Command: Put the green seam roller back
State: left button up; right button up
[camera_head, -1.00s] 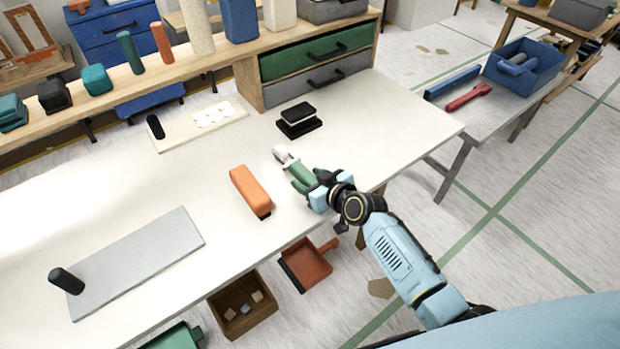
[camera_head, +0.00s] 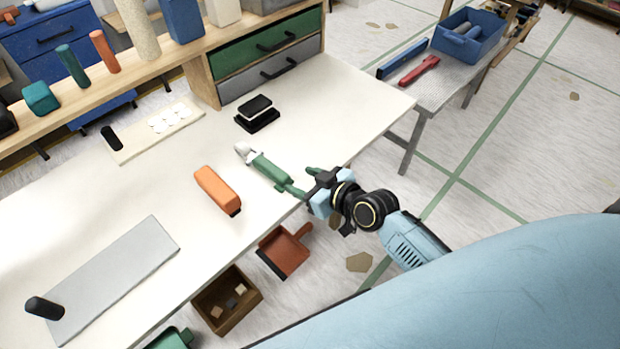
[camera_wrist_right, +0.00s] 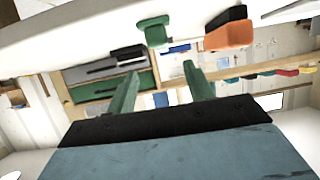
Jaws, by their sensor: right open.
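The green seam roller (camera_head: 268,168) lies on the white table (camera_head: 330,100) near its front right edge, its pale roller end pointing up and left. In the right wrist view its green handle (camera_wrist_right: 154,30) shows beyond the fingers. My right gripper (camera_head: 303,180) has green fingers and is open and empty at the table edge, just behind the handle's near end. In the right wrist view the gripper's two fingers (camera_wrist_right: 160,85) stand apart with nothing between them. My left gripper is not in view.
An orange tool (camera_head: 217,190) lies left of the roller. A black block on a base (camera_head: 257,113) stands behind it. A grey sheet (camera_head: 120,280) lies at front left. A shelf with drawers (camera_head: 270,60) lines the back. A bin (camera_head: 227,300) and dustpan (camera_head: 284,252) sit below the front edge.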

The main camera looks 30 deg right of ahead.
jog(key=s+d+f+m+g+h, duration=0.1)
jog(key=s+d+f+g, duration=0.1)
jog(key=s+f, duration=0.5)
jog(key=s+d+f+g+h, duration=0.15)
jog(key=s+f, duration=0.25)
jog(key=f, duration=0.6)
jog(key=s+d+f+m+g+h, duration=0.1)
jog(key=s+f+g, duration=0.3)
jog(key=f, duration=0.5)
jog(key=s+f+g, duration=0.1)
jog(key=s+f, duration=0.3)
jog(key=s, duration=0.4)
jog(key=s+f+g+h, duration=0.1)
jog(key=s+f, duration=0.3)
jog(key=s, duration=0.5)
jog(key=s+d+f+g+h, duration=0.1)
jog(key=s+f, duration=0.3)
jog(key=s, duration=0.5)
jog(key=shift+g, duration=0.55)
jog(key=shift+s, duration=0.1)
